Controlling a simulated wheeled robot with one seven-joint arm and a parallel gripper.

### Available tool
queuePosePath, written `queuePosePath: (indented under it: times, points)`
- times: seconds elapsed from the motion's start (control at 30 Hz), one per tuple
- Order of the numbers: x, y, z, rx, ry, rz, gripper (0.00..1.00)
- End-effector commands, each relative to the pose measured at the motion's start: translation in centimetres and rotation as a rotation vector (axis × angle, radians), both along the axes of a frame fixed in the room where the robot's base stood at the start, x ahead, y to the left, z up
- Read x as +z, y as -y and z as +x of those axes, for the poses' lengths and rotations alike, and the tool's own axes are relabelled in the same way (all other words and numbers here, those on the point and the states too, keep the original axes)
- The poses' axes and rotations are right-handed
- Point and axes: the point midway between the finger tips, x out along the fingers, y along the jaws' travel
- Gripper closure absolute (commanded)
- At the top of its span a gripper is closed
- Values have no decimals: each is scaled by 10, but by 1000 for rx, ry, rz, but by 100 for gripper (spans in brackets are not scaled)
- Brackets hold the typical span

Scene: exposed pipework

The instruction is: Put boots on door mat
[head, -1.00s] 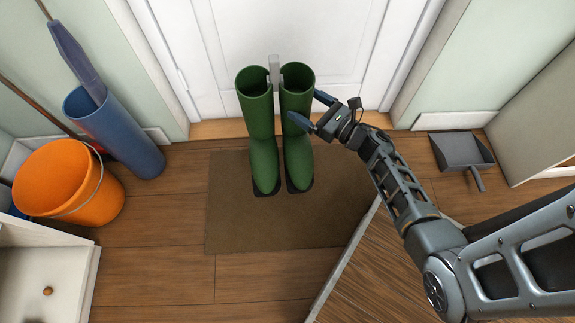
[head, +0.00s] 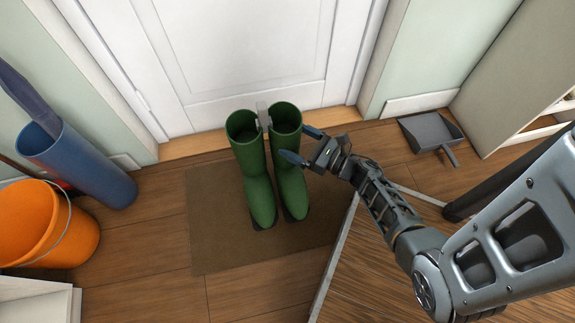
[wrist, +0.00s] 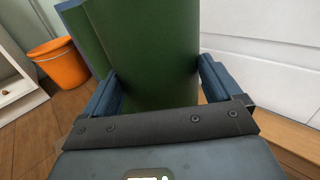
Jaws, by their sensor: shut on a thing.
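A pair of green rubber boots, the left boot (head: 251,165) and the right boot (head: 287,165), stands upright side by side, toes toward me. A grey strip (head: 263,116) shows between their tops. The boots are over the brown door mat (head: 215,235); I cannot tell for certain whether their soles touch it. My gripper (head: 302,146) is shut on the right boot's shaft from the right side. In the wrist view, green boot shaft (wrist: 150,50) fills the space between the two blue fingers.
A white door (head: 240,60) is behind the mat. A blue bin (head: 80,165) and an orange bucket (head: 45,225) stand at left. A grey dustpan (head: 430,132) lies at right. A wooden surface (head: 385,270) is near front right.

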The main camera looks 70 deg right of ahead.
Motion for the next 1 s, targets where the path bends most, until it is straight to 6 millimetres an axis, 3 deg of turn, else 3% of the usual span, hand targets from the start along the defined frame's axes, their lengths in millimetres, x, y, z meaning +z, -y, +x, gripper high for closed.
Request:
queuePosePath:
  times: [0.13, 0.33, 0.53, 0.8, 1.0]
  points:
    - [-15, -23, 4, -1, 4, 2, 93]
    - [-24, -41, 7, -1, 5, 1, 93]
    - [-33, -42, 8, -2, 5, -1, 93]
    - [-65, -42, 8, -1, 4, 0, 93]
    - [-65, -42, 8, 0, 4, 0, 93]
